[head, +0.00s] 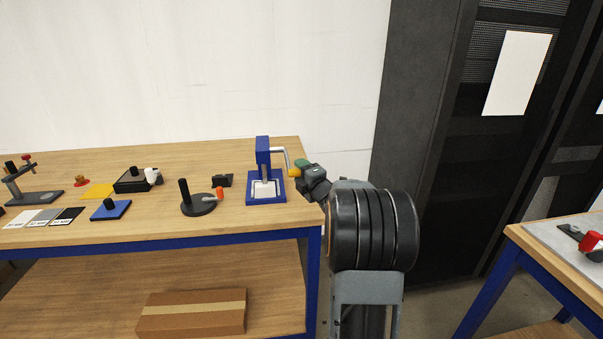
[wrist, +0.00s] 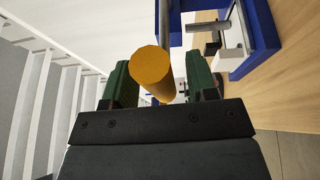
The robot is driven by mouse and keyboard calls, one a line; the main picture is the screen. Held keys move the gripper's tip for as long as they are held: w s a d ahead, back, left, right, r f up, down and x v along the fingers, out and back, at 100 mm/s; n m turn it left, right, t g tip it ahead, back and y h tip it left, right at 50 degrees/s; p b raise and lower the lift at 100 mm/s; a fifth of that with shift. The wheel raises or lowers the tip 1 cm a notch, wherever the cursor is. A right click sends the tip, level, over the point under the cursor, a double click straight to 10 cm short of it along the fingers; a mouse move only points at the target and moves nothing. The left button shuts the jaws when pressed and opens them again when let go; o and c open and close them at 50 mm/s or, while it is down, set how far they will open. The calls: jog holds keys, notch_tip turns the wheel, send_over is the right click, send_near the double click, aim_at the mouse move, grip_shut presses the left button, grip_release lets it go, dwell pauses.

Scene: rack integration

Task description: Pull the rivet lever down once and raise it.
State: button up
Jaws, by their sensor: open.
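The rivet press (head: 264,160) is blue and stands on the wooden bench near its right end. Its grey lever (head: 284,155) runs out from the top of the press and bends down to an orange handle (head: 294,173). My gripper (head: 301,168) is at the handle, right of the press. In the wrist view my open green fingers (wrist: 161,85) stand on either side of the orange handle (wrist: 151,70). The handle sits closer to the left finger, with a gap to the right one. The blue press frame (wrist: 258,38) shows at the upper right there.
A round black stand with a post (head: 197,204), a small black block (head: 222,180) and a blue block (head: 110,210) are left of the press. A cardboard box (head: 192,312) lies on the lower shelf. A dark rack (head: 425,100) stands behind on the right.

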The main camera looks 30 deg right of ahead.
jog(key=shift+c, duration=0.4)
grip_shut()
